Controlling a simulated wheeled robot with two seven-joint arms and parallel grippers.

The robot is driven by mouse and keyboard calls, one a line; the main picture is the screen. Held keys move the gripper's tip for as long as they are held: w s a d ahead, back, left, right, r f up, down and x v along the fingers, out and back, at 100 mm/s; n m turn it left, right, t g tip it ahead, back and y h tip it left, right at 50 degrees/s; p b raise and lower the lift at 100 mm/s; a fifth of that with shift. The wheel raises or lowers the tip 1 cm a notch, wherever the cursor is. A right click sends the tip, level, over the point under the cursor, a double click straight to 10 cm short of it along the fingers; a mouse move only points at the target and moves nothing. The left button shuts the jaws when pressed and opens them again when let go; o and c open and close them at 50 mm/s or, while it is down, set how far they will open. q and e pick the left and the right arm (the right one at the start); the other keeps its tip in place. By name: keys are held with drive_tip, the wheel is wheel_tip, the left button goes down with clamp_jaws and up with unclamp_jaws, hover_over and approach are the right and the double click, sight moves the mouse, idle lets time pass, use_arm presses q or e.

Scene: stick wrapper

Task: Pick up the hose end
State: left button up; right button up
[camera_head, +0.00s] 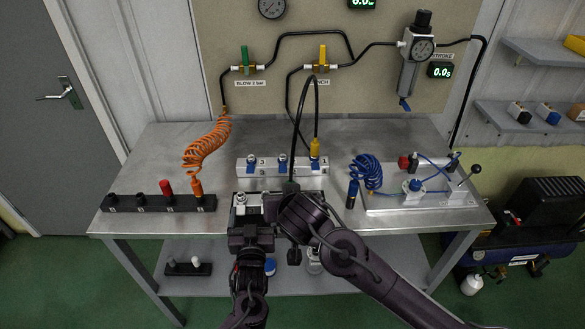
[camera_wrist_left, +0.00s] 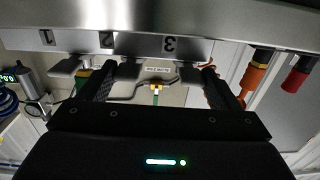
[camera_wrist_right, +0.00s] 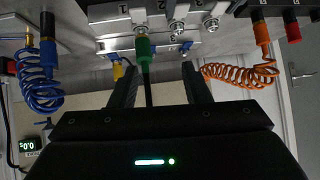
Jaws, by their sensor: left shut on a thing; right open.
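A black hose (camera_head: 293,150) hangs in a loop over the bench. In the right wrist view its green end (camera_wrist_right: 143,50) lies between the fingers of my right gripper (camera_wrist_right: 157,74), which is open around it. In the head view this end is hidden by my arms. A metal block (camera_wrist_left: 130,45) marked 1, 2 and 3 is at my left gripper (camera_wrist_left: 158,82). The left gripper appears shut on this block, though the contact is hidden. In the head view, my left gripper (camera_head: 252,213) is beside my right gripper (camera_head: 283,203) at the bench front.
A rail with blue fittings (camera_head: 255,167) and a yellow hose plug (camera_head: 315,147) stands just behind. A black rack (camera_head: 150,202) and an orange coiled hose (camera_head: 205,143) are at left. A blue coil (camera_head: 367,170) and a lever fixture (camera_head: 420,200) are at right.

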use_arm(q)
drive_tip(key=shift+r, duration=0.1)
use_arm(e)
drive_tip(key=shift+o, duration=0.3)
drive_tip(key=f+n+t+y, duration=0.1)
drive_tip(key=w+f+y, duration=0.1)
drive_tip(key=f, duration=0.1)
drive_tip(key=d+f+n+t+y, duration=0.1)
drive_tip(key=shift+w+f+n+t+y, duration=0.2)
drive_tip(key=shift+f+n+t+y, duration=0.05)
drive_tip(key=shift+n+t+y, duration=0.05)
use_arm(q)
drive_tip(key=shift+w, duration=0.1)
use_arm(e)
drive_tip(key=s+d+f+n+t+y, duration=0.2)
drive_tip(key=d+t, duration=0.2)
drive_tip(key=d, duration=0.1)
drive_tip(key=x, duration=1.2)
drive_tip(key=shift+w+a+r, duration=0.1)
drive_tip(key=shift+a+r, duration=0.1)
drive_tip(key=shift+r, duration=0.05)
